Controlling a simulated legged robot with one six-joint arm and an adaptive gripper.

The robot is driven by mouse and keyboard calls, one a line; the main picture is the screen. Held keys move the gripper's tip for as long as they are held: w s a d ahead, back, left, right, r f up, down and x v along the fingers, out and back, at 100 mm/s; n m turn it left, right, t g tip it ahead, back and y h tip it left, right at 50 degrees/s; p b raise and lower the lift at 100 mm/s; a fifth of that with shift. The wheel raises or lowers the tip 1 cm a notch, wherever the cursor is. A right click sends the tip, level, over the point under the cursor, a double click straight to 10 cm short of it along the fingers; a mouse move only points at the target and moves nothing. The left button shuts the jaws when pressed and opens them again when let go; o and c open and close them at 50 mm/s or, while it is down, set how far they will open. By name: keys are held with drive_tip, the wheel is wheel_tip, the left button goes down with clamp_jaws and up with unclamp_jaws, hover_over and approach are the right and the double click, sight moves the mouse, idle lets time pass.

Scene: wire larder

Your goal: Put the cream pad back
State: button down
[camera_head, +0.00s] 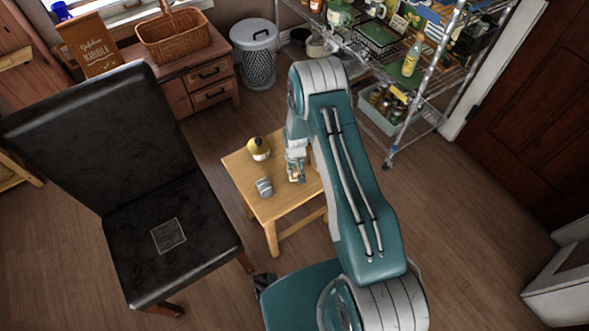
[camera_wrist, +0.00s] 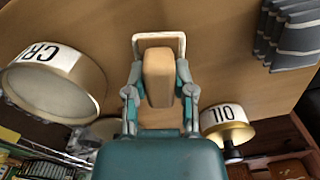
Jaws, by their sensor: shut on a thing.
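My gripper (camera_wrist: 160,88) is shut on a tan-cream block with rounded edges, which looks like the cream pad (camera_wrist: 158,72). A small white-rimmed square piece (camera_wrist: 181,40) shows just beyond the block. I cannot tell whether the block touches it or the table below. In the head view, my gripper (camera_head: 296,177) is low over the small wooden table (camera_head: 275,212), right of a grey striped folded cloth (camera_head: 264,187). My arm hides part of the table. A pale square outline (camera_head: 169,235) marks the black chair's seat.
A jar marked OIL (camera_wrist: 225,118) and a wider tin (camera_wrist: 52,82) stand close on either side of my gripper. The black chair (camera_head: 125,262) is left of the table. A wire rack (camera_head: 412,110) stands behind right.

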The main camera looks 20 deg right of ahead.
sight(296, 168)
drive_tip(key=shift+d+f, duration=0.2)
drive_tip(key=shift+f, duration=0.1)
drive_tip(key=shift+f, duration=0.15)
drive_tip(key=shift+c, duration=1.9)
unclamp_jaws()
drive_tip(key=shift+a, duration=0.1)
wheel_tip(296, 168, up, 12)
drive_tip(key=shift+f, duration=0.1)
